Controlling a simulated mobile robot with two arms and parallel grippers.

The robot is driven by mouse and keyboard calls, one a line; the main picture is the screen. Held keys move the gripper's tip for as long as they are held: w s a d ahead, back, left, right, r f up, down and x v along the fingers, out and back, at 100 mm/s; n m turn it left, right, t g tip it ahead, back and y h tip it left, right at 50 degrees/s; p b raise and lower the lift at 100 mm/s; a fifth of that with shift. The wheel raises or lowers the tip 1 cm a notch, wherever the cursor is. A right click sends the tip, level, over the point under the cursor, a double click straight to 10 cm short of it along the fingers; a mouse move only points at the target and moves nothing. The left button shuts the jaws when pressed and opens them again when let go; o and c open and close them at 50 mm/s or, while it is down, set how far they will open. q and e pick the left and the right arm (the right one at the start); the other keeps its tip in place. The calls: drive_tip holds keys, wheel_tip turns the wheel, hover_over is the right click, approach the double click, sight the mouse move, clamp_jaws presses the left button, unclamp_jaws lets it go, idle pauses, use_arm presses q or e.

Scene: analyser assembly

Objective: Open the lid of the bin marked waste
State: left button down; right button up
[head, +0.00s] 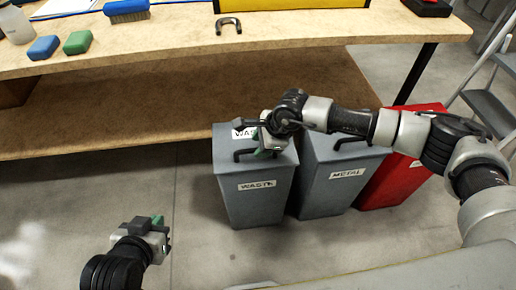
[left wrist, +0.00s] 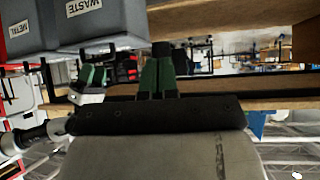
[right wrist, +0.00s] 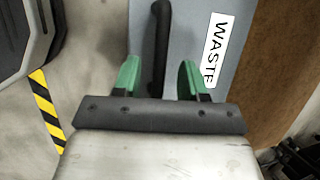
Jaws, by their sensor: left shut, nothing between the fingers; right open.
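The waste bin (head: 255,205) is grey, with a WASTE label on its front and another on its lid (head: 284,156). The lid lies closed and has a black bar handle (head: 241,154). My right gripper (head: 264,150) is over the lid at the handle. In the right wrist view its green fingers (right wrist: 158,76) are apart, with the handle (right wrist: 160,40) between them; I cannot tell whether they touch it. My left gripper (head: 158,222) is low, left of the bin, shut and empty. Its closed fingers show in the left wrist view (left wrist: 162,75), with the bin (left wrist: 110,22) beyond.
A grey METAL bin (head: 335,190) stands close on the right of the waste bin, and a red bin (head: 400,180) beyond it. A wooden workbench (head: 170,50) with a lower shelf (head: 110,115) runs behind. The floor left of the waste bin is clear.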

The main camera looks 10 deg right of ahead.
drive_tip(key=shift+x, duration=1)
clamp_jaws()
